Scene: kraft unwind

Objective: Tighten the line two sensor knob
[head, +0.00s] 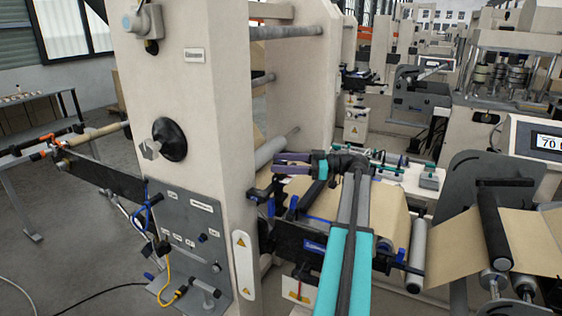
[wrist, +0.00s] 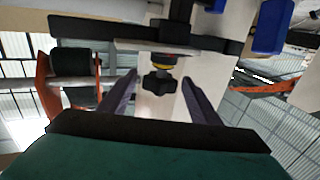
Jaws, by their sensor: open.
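A black star-shaped knob (wrist: 158,83) shows in the wrist view, below a yellow and dark collar on a dark bracket (wrist: 110,30). My gripper (head: 277,163) is in the middle of the head view, with its purple fingers pointing left at the beige machine frame. The fingers are open and empty. In the wrist view they stand on either side of the knob, with gaps on both sides. I cannot tell how deep the knob sits between them. I cannot make out this knob in the head view.
The beige machine frame (head: 188,85) stands close on the left, with another black knob (head: 168,140) on its face. A brown paper web (head: 395,215) runs under my arm. A blue block (wrist: 271,25) is at the wrist view's upper right. Open floor (head: 60,255) lies at left.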

